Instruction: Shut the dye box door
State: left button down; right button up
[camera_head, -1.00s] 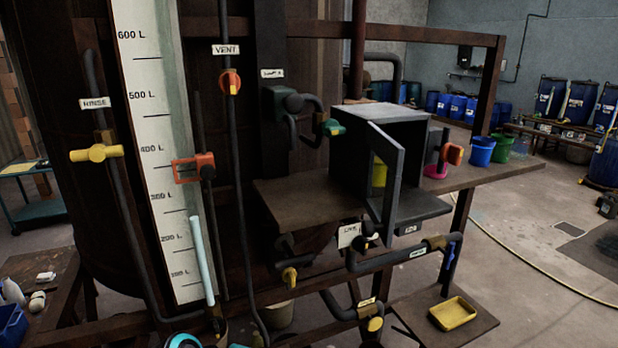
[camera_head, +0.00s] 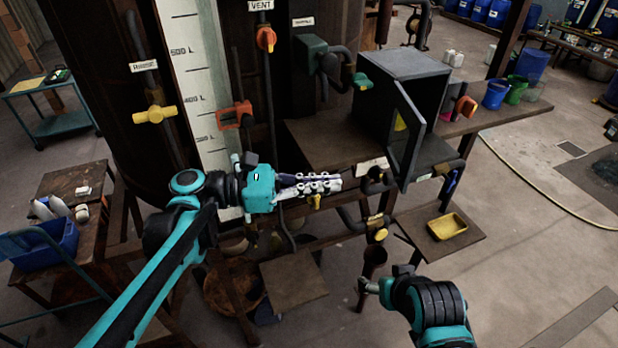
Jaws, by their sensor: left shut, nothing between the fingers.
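The dye box (camera_head: 415,64) is a dark grey open-fronted box on the brown shelf of the rig, right of centre. Its flat grey door (camera_head: 407,148) stands open, swung out from the front. My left gripper (camera_head: 338,184) reaches in from the left, fingers pointing right. It is shut and empty, in front of and below the shelf, left of the door and apart from it. My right gripper (camera_head: 372,284) is low in the picture, below the box; its finger opening is unclear.
Pipes run below the shelf. A yellow tray (camera_head: 446,227) sits on a low board. Floor at right is mostly clear.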

aim_at(385, 180)
pick_arm(q)
jog(key=d, duration=0.2)
jog(key=d+p, duration=0.1)
jog(key=d, duration=0.5)
jog(key=shift+w+d+f, duration=0.1)
jog(key=shift+w+d, duration=0.05)
jog(key=shift+w, duration=0.25)
